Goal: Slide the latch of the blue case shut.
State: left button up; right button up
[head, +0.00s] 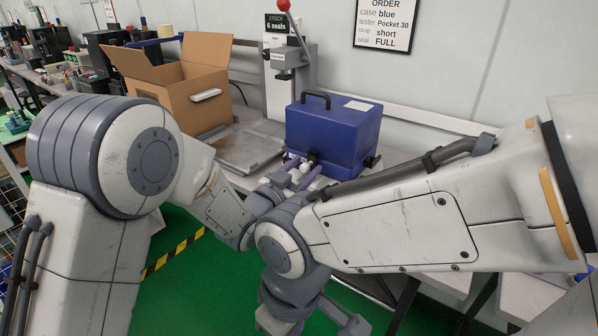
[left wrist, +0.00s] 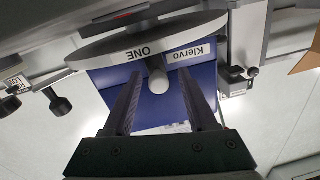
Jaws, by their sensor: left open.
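The blue case (head: 330,135) stands upright on the bench with a black handle on top. My left gripper (head: 297,170) is at the case's near face, its jaws partly hidden by my wrists. In the left wrist view the left gripper (left wrist: 159,76) is open, its two dark fingers on either side of a pale grey round peg (left wrist: 157,84), with a gap on each side. The blue case (left wrist: 160,108) fills the background there. I cannot tell the latch or its position for sure. My right gripper (head: 310,318) hangs low in front of the bench, away from the case; its jaws are unclear.
An open cardboard box (head: 185,85) stands at the left behind a grey tray (head: 240,147). A grey press (head: 290,62) with a red-knobbed lever stands behind the case. An order sign (head: 385,22) hangs on the wall. Black knobs (left wrist: 60,104) stick out beside the case.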

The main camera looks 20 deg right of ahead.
pick_arm(q)
jog(key=v, duration=1)
jog(key=shift+a, duration=0.1)
jog(key=s+a+f+n+g+y, duration=0.3)
jog(key=s+a+f+g+y, duration=0.3)
jog(key=s+y, duration=0.25)
jog(key=s+a+g+y, duration=0.2)
jog(key=s+a+g, duration=0.15)
jog(key=s, duration=0.55)
jog(key=s+a+g+y, duration=0.1)
jog(key=s+a+g, duration=0.25)
jog(key=s, duration=0.55)
notch_tip(320, 180, up, 26)
jog(key=a+p, duration=0.1)
jog(key=p, duration=2.5)
jog(key=shift+n, duration=0.4)
jog(key=shift+s+y, duration=0.1)
jog(key=shift+y, duration=0.15)
